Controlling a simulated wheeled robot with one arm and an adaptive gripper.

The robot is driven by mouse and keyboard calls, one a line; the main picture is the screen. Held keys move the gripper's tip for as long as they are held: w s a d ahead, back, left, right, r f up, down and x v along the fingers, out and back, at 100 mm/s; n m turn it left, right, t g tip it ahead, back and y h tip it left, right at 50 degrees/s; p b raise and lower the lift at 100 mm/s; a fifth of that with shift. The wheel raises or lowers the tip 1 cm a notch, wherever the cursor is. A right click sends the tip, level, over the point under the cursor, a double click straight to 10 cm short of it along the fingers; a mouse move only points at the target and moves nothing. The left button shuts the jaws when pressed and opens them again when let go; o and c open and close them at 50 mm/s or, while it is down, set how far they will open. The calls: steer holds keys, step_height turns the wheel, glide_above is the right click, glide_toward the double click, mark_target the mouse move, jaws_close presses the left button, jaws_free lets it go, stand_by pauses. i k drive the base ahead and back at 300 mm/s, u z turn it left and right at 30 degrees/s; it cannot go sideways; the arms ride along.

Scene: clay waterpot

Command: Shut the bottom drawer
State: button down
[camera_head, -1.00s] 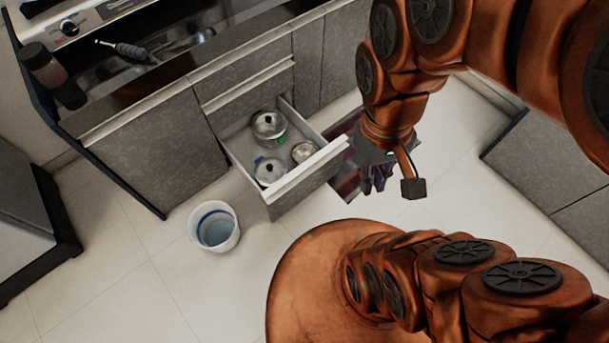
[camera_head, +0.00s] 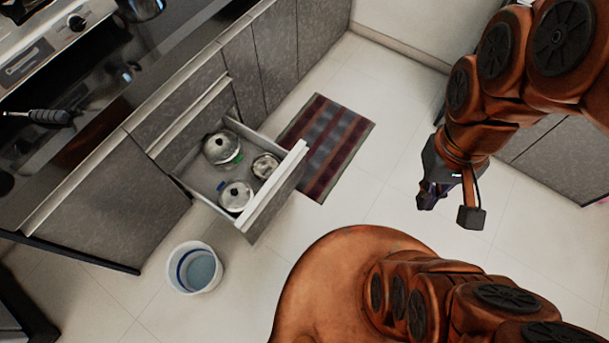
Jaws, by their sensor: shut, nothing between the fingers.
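The bottom drawer (camera_head: 273,196) is pulled out of the grey cabinet, with its front panel well out over the floor. Inside it sit a larger lidded pot (camera_head: 221,148), a smaller lidded pot (camera_head: 236,196) and a small metal container (camera_head: 265,166). My gripper (camera_head: 426,203) is to the right of the drawer, apart from it, over the pale tiles. Its dark fingers are small in the view and hold nothing.
A blue-and-white bucket (camera_head: 195,268) stands on the floor left of the drawer. A striped rug (camera_head: 327,146) lies behind and right of the drawer. A dark-handled tool (camera_head: 46,116) lies on the counter. Tiled floor between drawer and gripper is clear.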

mark_target(195, 174)
steer(key=z, duration=1.05)
steer(key=k, duration=1.35)
steer(key=u, duration=2.05)
steer(key=i, duration=0.5)
steer(key=z, duration=0.05)
